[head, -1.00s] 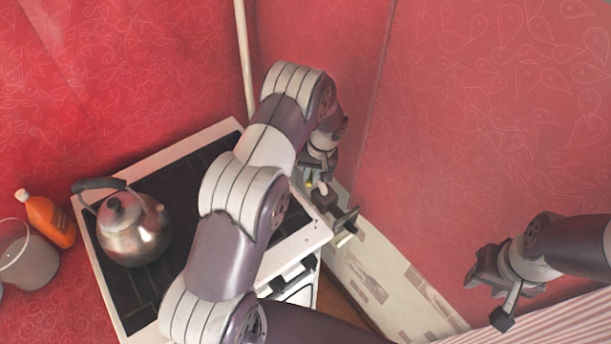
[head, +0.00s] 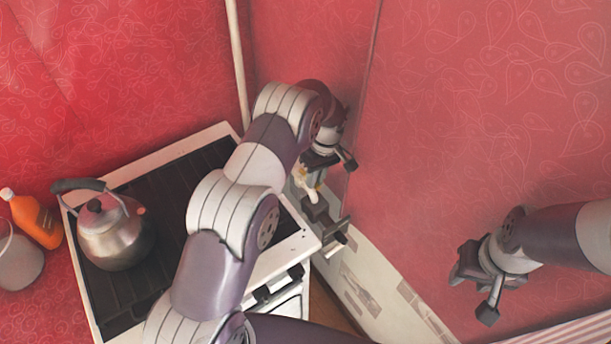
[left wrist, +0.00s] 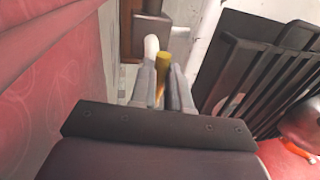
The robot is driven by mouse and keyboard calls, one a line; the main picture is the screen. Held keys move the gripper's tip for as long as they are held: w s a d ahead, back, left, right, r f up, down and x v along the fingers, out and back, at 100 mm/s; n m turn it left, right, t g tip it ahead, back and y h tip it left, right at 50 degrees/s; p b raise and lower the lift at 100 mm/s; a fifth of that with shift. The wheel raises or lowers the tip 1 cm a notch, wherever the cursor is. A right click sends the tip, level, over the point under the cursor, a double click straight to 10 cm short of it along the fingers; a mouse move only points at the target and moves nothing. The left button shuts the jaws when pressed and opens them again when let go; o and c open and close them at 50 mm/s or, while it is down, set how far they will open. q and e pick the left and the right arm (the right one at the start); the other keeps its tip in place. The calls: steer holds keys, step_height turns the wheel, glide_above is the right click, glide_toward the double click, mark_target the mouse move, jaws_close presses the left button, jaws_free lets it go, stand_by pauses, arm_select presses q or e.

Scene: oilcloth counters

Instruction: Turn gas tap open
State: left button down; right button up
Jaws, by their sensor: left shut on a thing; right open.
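The gas tap's yellow handle (left wrist: 161,66) shows between my left gripper's fingers in the left wrist view. A small yellow part of it also shows in the head view, by the stove's far right corner. My left gripper (left wrist: 162,88) is shut on this handle, with one grey finger on each side. In the head view my left gripper (head: 308,184) is small and partly hidden by its own wrist. A white rounded piece (left wrist: 151,47) stands just beside the handle; I cannot tell if they join. My right gripper (head: 484,270) is open and empty at the right.
The white stove (head: 310,240) has a dark grate top with a steel kettle (head: 117,238) on it. An orange bottle (head: 36,218) and a pale bucket (head: 20,262) stand to its left. A red wall rises close to my left wrist. A pale pipe (head: 238,70) runs up behind the stove.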

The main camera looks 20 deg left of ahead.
arm_select(q)
steer(key=shift+w+r, duration=0.35)
steer(key=shift+r, duration=0.05)
steer(key=c, duration=1.1)
jaws_free()
steer(key=shift+s+f, duration=0.15)
steer(key=shift+s, duration=0.05)
